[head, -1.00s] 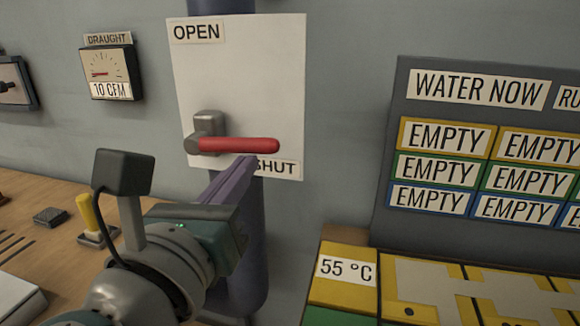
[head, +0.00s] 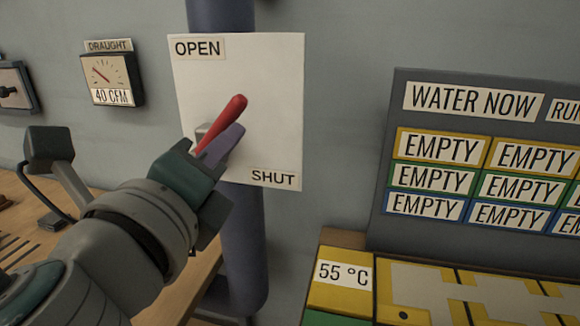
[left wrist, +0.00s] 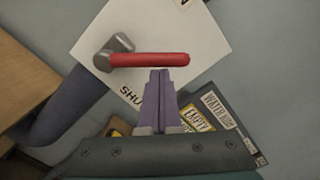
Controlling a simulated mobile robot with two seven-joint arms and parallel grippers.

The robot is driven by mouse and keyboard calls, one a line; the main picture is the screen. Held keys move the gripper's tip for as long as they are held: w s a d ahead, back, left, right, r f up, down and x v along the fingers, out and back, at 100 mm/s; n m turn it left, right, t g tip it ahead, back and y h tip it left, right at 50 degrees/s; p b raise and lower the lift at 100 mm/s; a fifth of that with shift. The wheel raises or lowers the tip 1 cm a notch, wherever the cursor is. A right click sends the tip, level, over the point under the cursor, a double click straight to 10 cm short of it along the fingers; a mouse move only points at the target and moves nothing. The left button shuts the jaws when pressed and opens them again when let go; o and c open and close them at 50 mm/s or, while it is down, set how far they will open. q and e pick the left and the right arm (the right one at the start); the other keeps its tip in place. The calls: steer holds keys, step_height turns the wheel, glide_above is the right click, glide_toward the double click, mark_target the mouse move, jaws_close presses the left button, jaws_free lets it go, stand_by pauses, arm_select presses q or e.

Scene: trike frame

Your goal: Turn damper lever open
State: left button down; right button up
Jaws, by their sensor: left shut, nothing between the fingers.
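The red damper lever (head: 222,124) is mounted on a white plate (head: 275,110) marked OPEN at the upper left and SHUT at the lower right. The lever points up and to the right, between the two marks. My left gripper (head: 230,138) is shut and empty, its purple fingers just under the lever and seemingly against its lower side. In the left wrist view the red lever (left wrist: 150,60) lies across the tips of the closed fingers (left wrist: 160,78), and its grey hub (left wrist: 113,52) is at the left. My right gripper is not in view.
A draught gauge (head: 110,75) on the wall reads 40 CFM. A dark vertical pipe (head: 245,240) runs behind the plate. A WATER NOW board (head: 390,120) with several EMPTY labels and a 55 °C panel (head: 342,290) stand at the right.

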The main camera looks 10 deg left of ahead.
arm_select(q)
steer(key=shift+a+r+n+p, duration=0.5)
steer(key=shift+a+n, duration=0.15)
steer(key=shift+n, duration=0.6)
steer(key=shift+a+r+n+p, duration=0.5)
steer(key=shift+a+n, duration=0.1)
steer(key=shift+n, duration=0.6)
steer(key=shift+a+r+n+p, duration=0.45)
steer(key=shift+a+n, duration=0.2)
steer(key=shift+n, duration=0.6)
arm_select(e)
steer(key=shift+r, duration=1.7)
